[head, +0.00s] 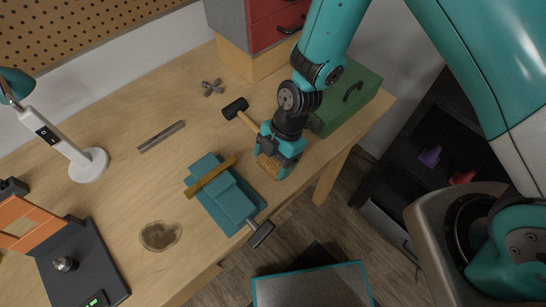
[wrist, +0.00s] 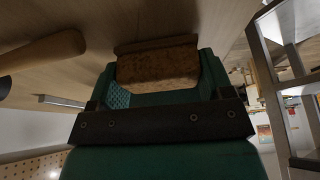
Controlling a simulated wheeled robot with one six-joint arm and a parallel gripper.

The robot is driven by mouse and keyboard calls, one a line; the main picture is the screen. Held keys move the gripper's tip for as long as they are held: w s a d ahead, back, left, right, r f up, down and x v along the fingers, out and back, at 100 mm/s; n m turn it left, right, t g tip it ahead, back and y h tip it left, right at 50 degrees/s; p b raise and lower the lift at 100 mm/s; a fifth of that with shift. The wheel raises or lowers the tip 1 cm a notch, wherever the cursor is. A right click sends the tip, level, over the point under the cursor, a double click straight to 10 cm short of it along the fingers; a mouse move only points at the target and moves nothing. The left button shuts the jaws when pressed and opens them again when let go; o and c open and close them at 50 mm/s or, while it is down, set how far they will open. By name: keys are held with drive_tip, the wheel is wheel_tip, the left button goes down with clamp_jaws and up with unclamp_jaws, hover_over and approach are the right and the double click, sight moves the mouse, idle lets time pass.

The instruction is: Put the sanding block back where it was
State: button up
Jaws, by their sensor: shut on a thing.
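My gripper (head: 276,165) is shut on the sanding block (head: 270,166), a brown speckled block held between the teal fingers. The block also shows in the wrist view (wrist: 158,68), with a finger on each side of it. It is at the right part of the wooden workbench (head: 130,185), close to the bench top. I cannot tell whether it touches the wood. The gripper is just right of a teal vise (head: 228,203) and by the handle of a mallet (head: 236,108).
A green toolbox (head: 350,97) stands right behind my gripper. A brass-coloured bar (head: 211,177) lies across the vise. A brown stain (head: 160,236), a metal ruler (head: 161,136), a knob (head: 212,87) and a white lamp (head: 85,160) are further left. The bench's front edge is close.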

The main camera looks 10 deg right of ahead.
drive_tip(key=shift+f, duration=0.2)
drive_tip(key=shift+f, duration=0.1)
drive_tip(key=shift+f, duration=0.15)
drive_tip(key=o, duration=1)
drive_tip(key=shift+c, duration=0.2)
